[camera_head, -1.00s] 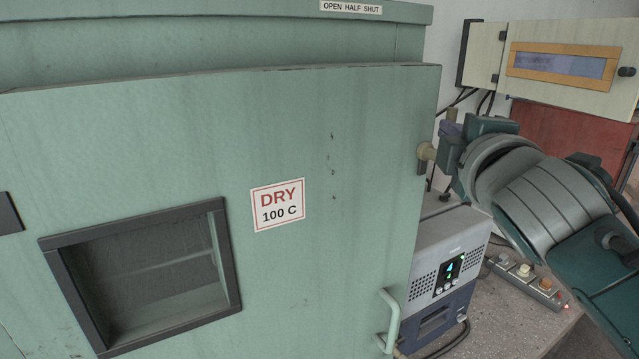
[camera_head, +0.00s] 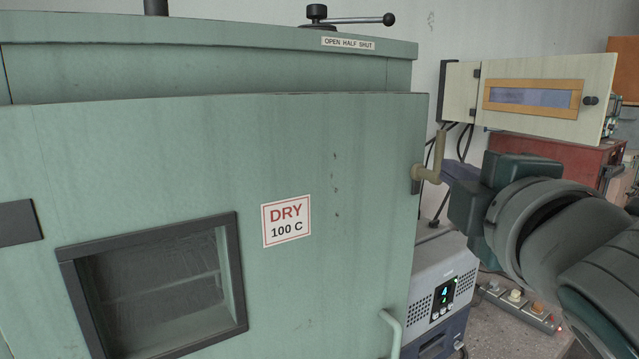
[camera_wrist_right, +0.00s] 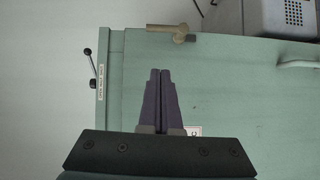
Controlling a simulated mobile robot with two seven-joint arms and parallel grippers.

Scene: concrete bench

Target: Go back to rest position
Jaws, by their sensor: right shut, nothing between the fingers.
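My right gripper (camera_head: 462,172) shows at the right of the head view, beside the green oven's right edge, with its dark purple fingers partly hidden by its wrist. In the right wrist view its fingers (camera_wrist_right: 160,74) are together and empty, over the green door (camera_wrist_right: 235,85). The tan latch handle (camera_head: 434,165) at the door's right edge is apart from the fingers; it also shows in the wrist view (camera_wrist_right: 172,30). My left gripper is not in view.
The green oven door (camera_head: 345,270) with a dark-framed window (camera_head: 150,290) fills the left and middle. A grey unit (camera_head: 432,285) and a power strip (camera_head: 515,300) are at lower right. A cream box (camera_head: 545,85) and a red box (camera_head: 560,155) stand behind my right arm.

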